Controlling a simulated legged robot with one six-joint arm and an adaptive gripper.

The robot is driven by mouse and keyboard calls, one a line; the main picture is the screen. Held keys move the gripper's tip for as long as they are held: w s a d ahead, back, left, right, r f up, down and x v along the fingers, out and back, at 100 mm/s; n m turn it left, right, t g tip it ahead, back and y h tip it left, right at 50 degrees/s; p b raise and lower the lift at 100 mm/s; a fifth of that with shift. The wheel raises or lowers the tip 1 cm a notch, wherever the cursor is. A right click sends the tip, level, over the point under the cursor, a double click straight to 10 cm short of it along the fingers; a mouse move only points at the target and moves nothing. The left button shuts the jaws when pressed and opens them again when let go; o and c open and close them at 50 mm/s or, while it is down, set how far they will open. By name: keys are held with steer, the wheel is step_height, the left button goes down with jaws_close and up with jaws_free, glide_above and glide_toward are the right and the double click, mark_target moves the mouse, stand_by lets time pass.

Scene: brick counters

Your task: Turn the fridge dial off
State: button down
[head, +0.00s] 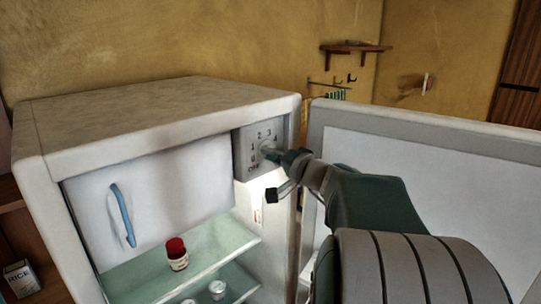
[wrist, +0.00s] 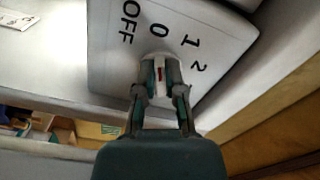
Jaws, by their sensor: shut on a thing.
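The fridge dial (head: 266,147) is a pale knob on the grey control panel at the fridge's upper right inside. The panel bears the marks OFF, 0, 1, 2, 3, 4. In the wrist view the dial (wrist: 158,58) sits between the fingers and carries a short red mark. I cannot tell which label the dial points to. My gripper (head: 279,155) is shut on the dial, coming from the right. In the wrist view my gripper (wrist: 160,80) has one finger on each side of the knob, which partly hide it.
The fridge (head: 160,115) stands open. Its door (head: 420,145) is swung out to the right, behind my arm. A red-capped jar (head: 177,255) is on the glass shelf, below a freezer flap with a blue handle (head: 122,215). A RICE box (head: 20,280) stands at lower left.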

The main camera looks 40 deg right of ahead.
steer(key=c, duration=0.7)
jaws_free()
steer(key=shift+f, duration=0.35)
steer(key=shift+c, duration=0.2)
steer(key=shift+a+r, duration=0.1)
steer(key=shift+r, duration=0.1)
steer(key=s, duration=1.2)
steer(key=shift+d, duration=0.45)
